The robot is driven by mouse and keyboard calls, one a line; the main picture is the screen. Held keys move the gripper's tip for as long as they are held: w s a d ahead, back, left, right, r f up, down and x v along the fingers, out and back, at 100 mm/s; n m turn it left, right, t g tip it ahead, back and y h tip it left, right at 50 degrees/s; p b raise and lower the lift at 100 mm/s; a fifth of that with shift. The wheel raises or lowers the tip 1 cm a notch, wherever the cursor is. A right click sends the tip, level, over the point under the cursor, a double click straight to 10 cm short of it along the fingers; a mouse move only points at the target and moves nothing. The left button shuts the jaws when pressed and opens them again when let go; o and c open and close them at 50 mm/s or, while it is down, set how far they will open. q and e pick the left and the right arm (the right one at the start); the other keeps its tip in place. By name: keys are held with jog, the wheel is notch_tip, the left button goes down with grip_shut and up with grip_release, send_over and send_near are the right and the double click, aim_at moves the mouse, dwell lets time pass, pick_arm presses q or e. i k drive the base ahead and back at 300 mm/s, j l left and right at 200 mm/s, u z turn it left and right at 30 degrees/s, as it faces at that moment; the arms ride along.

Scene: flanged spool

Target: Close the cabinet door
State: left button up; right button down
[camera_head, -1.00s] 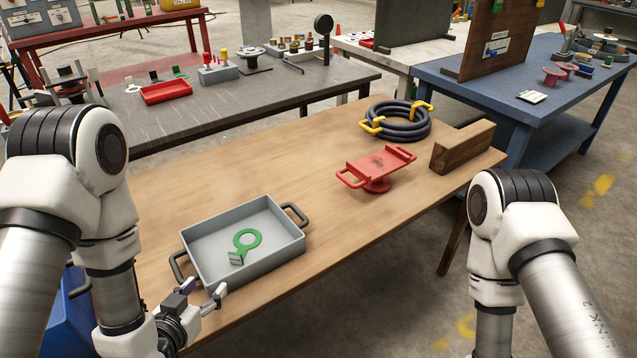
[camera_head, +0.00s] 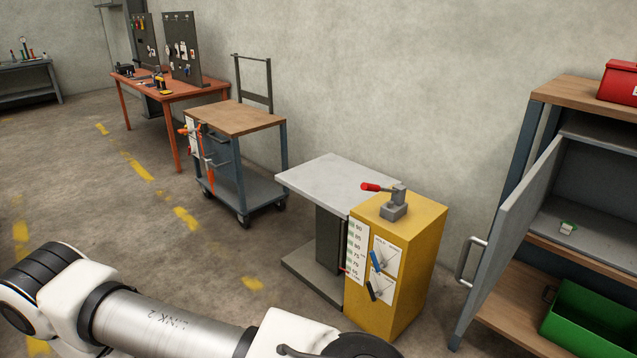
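The grey cabinet door (camera_head: 514,243) stands open at the right of the head view, swung out from a cabinet (camera_head: 598,180) with a wooden top. A curved grey handle (camera_head: 466,262) is on the door's outer face. One of my arms crosses the lower left and bottom of the view, apart from the door. Neither gripper shows in this frame.
A yellow box stand (camera_head: 420,260) with a red-handled clamp (camera_head: 394,202) stands left of the door. Below the cabinet is a green bin (camera_head: 590,325), and a red box (camera_head: 620,82) sits on top. A wooden-topped cart (camera_head: 235,118) is farther back. The floor at left is open.

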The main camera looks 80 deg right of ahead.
aim_at(514, 220)
jog(key=z, duration=0.5)
jog(key=i+z, duration=0.1)
jog(key=z, duration=0.85)
jog(key=i+j+z, duration=0.1)
jog(key=z, duration=0.9)
jog(key=i+j+z, duration=0.1)
jog(key=z, duration=0.4)
jog(key=j+z, duration=0.1)
jog(key=z, duration=0.4)
jog(key=j+z, duration=0.4)
jog(key=k+j+z, duration=0.1)
jog(key=j+z, duration=0.3)
jog(key=j, duration=0.15)
jog(key=k+j+z, duration=0.15)
jog(key=j+z, duration=0.2)
jog(key=j, duration=0.15)
